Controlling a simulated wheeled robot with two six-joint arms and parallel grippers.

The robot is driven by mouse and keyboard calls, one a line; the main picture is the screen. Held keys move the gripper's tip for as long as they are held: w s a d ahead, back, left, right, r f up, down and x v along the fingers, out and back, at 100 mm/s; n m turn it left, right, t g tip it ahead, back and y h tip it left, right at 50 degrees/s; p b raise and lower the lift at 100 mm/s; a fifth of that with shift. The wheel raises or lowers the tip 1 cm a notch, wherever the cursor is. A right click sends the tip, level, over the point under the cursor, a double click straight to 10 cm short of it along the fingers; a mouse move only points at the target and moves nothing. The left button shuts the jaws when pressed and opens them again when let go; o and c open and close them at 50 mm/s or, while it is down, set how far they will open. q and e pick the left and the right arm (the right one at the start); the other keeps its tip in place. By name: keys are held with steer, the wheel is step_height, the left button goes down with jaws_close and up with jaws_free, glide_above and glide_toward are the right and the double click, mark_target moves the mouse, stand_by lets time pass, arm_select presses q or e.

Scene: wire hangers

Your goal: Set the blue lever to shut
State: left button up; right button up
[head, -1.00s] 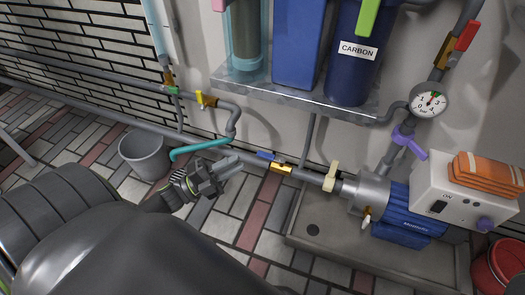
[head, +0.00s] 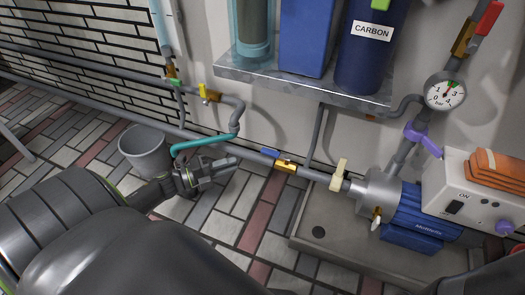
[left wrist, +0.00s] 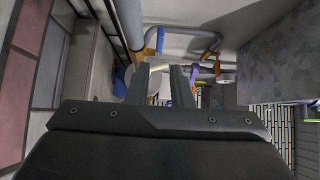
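The blue lever (head: 270,154) sits on a brass valve (head: 286,167) in the low grey pipe along the wall. It lies roughly along the pipe. My left gripper (head: 226,168) is left of the lever, in front of the pipe, and apart from the lever. In the left wrist view its two fingers (left wrist: 162,86) stand apart with nothing clearly held between them. A blue piece by a brass fitting, probably this lever (left wrist: 160,40), shows above the fingers there. My right gripper is not in view.
A beige lever (head: 340,174) and the pump (head: 416,218) are to the right. A teal pipe (head: 203,143) runs just above my left gripper, with a grey bucket (head: 145,150) to the left. A yellow lever (head: 204,91) sits higher. Tiled floor is clear in front.

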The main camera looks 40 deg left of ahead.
mark_target(265, 154)
arm_select(q)
steer(key=b+x, duration=0.3)
steer(key=x, duration=0.8)
steer(key=shift+w, duration=0.2)
jaws_close()
